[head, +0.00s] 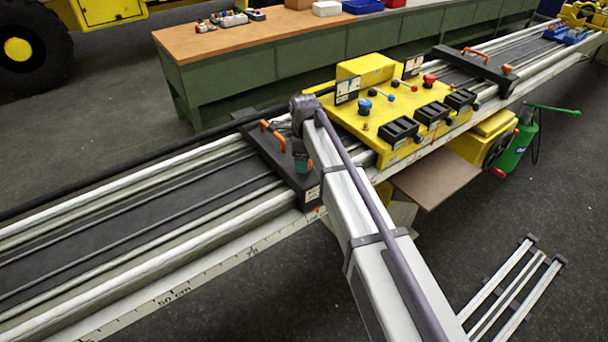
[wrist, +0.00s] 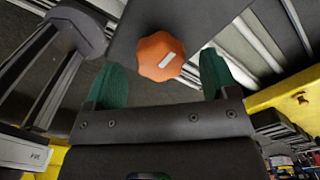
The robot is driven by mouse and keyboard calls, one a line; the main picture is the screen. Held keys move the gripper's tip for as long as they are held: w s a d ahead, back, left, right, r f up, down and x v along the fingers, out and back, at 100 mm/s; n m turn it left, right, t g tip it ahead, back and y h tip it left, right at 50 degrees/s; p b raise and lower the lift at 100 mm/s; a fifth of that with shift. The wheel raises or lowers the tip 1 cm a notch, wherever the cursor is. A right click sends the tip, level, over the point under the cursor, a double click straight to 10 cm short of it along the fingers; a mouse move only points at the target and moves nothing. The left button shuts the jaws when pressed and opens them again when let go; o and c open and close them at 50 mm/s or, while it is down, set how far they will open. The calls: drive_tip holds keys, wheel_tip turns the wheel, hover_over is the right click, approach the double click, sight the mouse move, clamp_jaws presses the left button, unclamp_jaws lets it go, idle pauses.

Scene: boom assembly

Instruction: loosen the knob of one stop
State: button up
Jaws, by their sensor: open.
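The nearer stop (head: 262,143) is a dark plate lying across the rail, with an orange bar handle (head: 273,134). Its lobed orange knob (wrist: 160,56) has a pale mark on top and shows in the wrist view. My gripper (head: 302,166) is over this stop; in the wrist view its two green fingers (wrist: 163,75) are open. The knob appears between and beyond the fingertips, with a visible gap on each side. In the head view my arm hides the knob. The farther stop (head: 474,69) has an orange handle (head: 475,52) and an orange knob (head: 507,69).
A yellow carriage (head: 375,122) with levers and black boxes stands on the rail between the stops, close to my arm. A green workbench (head: 275,58) runs behind. A green extinguisher-like bottle (head: 515,150) hangs in front. The rail's left part is clear.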

drive_tip(key=shift+f+b, duration=0.3)
drive_tip(key=shift+f, duration=0.6)
drive_tip(key=shift+r, duration=0.15)
drive_tip(key=c, duration=0.9)
